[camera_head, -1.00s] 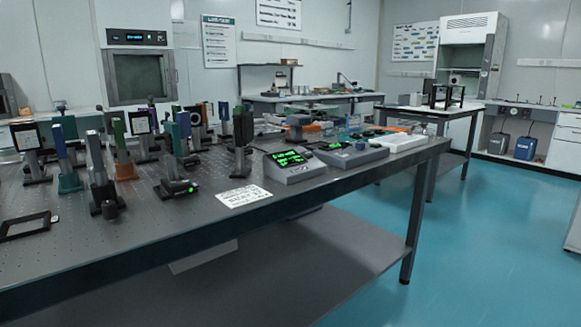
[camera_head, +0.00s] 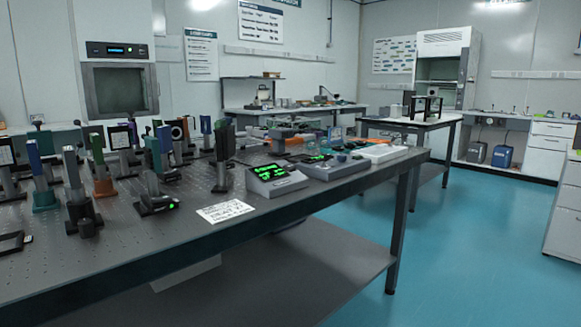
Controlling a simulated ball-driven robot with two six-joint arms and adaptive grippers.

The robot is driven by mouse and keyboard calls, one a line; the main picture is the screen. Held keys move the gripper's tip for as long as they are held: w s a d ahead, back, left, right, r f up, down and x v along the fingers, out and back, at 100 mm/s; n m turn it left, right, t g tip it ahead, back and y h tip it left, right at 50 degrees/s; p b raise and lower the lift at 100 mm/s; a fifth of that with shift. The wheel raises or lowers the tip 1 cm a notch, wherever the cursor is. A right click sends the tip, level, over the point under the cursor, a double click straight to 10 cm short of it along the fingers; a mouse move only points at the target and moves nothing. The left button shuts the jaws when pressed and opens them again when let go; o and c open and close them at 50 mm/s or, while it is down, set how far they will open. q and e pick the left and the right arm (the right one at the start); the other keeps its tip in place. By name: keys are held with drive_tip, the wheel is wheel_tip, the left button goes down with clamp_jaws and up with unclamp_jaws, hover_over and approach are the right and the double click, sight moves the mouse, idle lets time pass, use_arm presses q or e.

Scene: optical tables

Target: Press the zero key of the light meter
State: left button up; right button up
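A grey console with a lit green display (camera_head: 275,181) stands near the front edge of the optical table (camera_head: 120,262); it looks like the light meter. Its sloped face is towards me, but its keys are too small to tell apart. A second, flatter grey box (camera_head: 337,167) with a small green display and knobs stands just to its right. Neither of my grippers shows in the head view.
A printed card (camera_head: 226,211) lies left of the console. Several posts and optic mounts (camera_head: 160,165) fill the table's left half. A white tray (camera_head: 383,153) sits at the right end. Blue floor (camera_head: 460,240) to the right is clear.

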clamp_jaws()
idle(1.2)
